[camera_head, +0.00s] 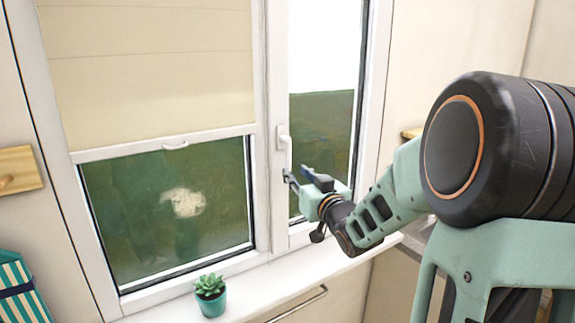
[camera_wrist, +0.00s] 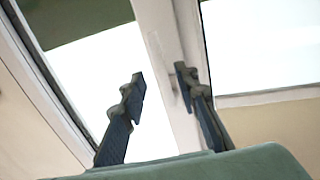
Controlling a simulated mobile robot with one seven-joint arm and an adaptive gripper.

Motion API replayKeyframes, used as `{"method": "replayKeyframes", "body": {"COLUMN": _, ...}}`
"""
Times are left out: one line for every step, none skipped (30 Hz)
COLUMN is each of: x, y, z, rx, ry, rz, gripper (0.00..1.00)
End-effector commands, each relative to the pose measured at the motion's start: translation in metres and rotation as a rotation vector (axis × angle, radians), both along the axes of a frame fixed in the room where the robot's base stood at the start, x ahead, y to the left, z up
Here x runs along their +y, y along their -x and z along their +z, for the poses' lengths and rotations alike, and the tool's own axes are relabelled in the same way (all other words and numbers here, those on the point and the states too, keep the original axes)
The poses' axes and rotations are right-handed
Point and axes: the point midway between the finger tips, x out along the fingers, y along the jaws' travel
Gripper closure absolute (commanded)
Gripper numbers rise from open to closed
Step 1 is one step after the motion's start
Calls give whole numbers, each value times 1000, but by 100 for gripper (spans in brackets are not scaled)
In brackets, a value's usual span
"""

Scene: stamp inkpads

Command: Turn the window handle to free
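The white window handle (camera_head: 284,138) sits on the frame of the right-hand window sash, left of its glass. Its lever appears to point down, and its lower end is close to my gripper. My gripper (camera_head: 288,181) is just below the handle, in front of the sash frame. In the wrist view my gripper (camera_wrist: 160,74) is open, with its two dark fingers apart and the white window frame (camera_wrist: 163,28) beyond them. The handle is hard to make out against the white frame there, and I cannot tell whether a finger touches it.
A beige blind (camera_head: 150,65) covers the upper left pane. A white sill (camera_head: 260,290) runs below the window and bears a succulent in a teal pot (camera_head: 211,296). A drawer with a metal bar handle (camera_head: 298,304) is under the sill. A striped item (camera_head: 20,290) stands at the lower left.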

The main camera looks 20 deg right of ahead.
Motion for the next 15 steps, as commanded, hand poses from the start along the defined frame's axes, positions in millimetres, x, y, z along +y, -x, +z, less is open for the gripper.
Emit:
{"method": "replayKeyframes", "body": {"x": 2, "y": -9, "z": 1, "rx": 0, "ry": -3, "rz": 3, "gripper": 71}}
{"method": "replayKeyframes", "body": {"x": 2, "y": -14, "z": 1, "rx": 1, "ry": -4, "rz": 2, "gripper": 71}}
{"method": "replayKeyframes", "body": {"x": 2, "y": -20, "z": 1, "rx": 1, "ry": -3, "rz": 2, "gripper": 71}}
{"method": "replayKeyframes", "body": {"x": 3, "y": -25, "z": 1, "rx": 0, "ry": -2, "rz": 2, "gripper": 71}}
{"method": "replayKeyframes", "body": {"x": 3, "y": -30, "z": 1, "rx": 0, "ry": -3, "rz": 2, "gripper": 71}}
{"method": "replayKeyframes", "body": {"x": 4, "y": -35, "z": 1, "rx": 0, "ry": -3, "rz": 2, "gripper": 71}}
{"method": "replayKeyframes", "body": {"x": 4, "y": -40, "z": 1, "rx": 1, "ry": -3, "rz": 2, "gripper": 71}}
{"method": "replayKeyframes", "body": {"x": 5, "y": -43, "z": 0, "rx": 2, "ry": -3, "rz": 2, "gripper": 71}}
{"method": "replayKeyframes", "body": {"x": 5, "y": -48, "z": 1, "rx": 1, "ry": -2, "rz": 2, "gripper": 71}}
{"method": "replayKeyframes", "body": {"x": 5, "y": -51, "z": 1, "rx": 1, "ry": -1, "rz": 2, "gripper": 71}}
{"method": "replayKeyframes", "body": {"x": 5, "y": -54, "z": 1, "rx": 0, "ry": -1, "rz": 1, "gripper": 71}}
{"method": "replayKeyframes", "body": {"x": 5, "y": -57, "z": 1, "rx": 0, "ry": -1, "rz": 1, "gripper": 71}}
{"method": "replayKeyframes", "body": {"x": 5, "y": -59, "z": 1, "rx": 1, "ry": -2, "rz": 1, "gripper": 71}}
{"method": "replayKeyframes", "body": {"x": 6, "y": -61, "z": 0, "rx": 1, "ry": -2, "rz": 1, "gripper": 71}}
{"method": "replayKeyframes", "body": {"x": 6, "y": -63, "z": 0, "rx": 1, "ry": -1, "rz": 1, "gripper": 71}}
